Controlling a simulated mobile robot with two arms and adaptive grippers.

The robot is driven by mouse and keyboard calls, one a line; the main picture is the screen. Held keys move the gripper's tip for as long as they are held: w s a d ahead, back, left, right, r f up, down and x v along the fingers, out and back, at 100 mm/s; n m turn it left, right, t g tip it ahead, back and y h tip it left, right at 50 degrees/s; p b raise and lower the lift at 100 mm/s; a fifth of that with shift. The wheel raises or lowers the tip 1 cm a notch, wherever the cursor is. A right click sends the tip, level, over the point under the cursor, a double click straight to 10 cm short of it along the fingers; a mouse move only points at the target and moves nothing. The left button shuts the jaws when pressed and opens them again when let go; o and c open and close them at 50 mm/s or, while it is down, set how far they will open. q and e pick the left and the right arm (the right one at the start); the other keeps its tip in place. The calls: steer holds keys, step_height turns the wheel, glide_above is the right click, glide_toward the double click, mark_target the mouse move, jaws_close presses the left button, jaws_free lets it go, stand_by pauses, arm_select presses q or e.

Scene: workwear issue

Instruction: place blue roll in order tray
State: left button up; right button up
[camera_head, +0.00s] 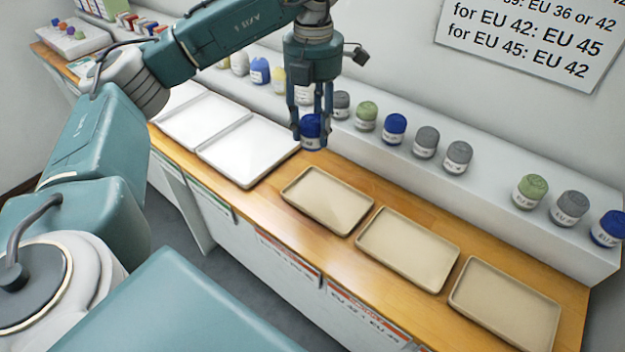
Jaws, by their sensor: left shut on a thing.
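My left gripper (312,124) points down and is shut on a blue roll (312,134) with a white band. The roll is upright between the fingers, near the shelf's front face, to the right of a white tray (240,172). Three tan trays stand on the wooden counter: one at left (327,200), one in the middle (407,248) and one at right (505,307). All three look empty. I cannot tell which tray is the order tray. My right gripper does not show.
A white raised shelf (480,194) along the wall holds several rolls, including a blue one (395,127), a green one (530,190) and grey ones. Another white tray (195,118) lies further left. A size sign (530,38) hangs on the wall.

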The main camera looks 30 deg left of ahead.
mark_target(313, 140)
arm_select(q)
step_height(313, 140, down, 14)
steer(key=shift+f+p, duration=0.25)
steer(key=shift+p, duration=0.9)
steer(key=shift+f, duration=0.15)
steer(key=shift+f, duration=0.2)
steer(key=o, duration=1.1)
steer(key=shift+o, duration=0.2)
steer(key=shift+r, duration=0.2)
step_height(313, 140, up, 11)
steer(key=b, duration=0.2)
steer(key=shift+d+b, duration=0.1)
steer(key=shift+b, duration=0.25)
steer(key=shift+r, duration=0.55)
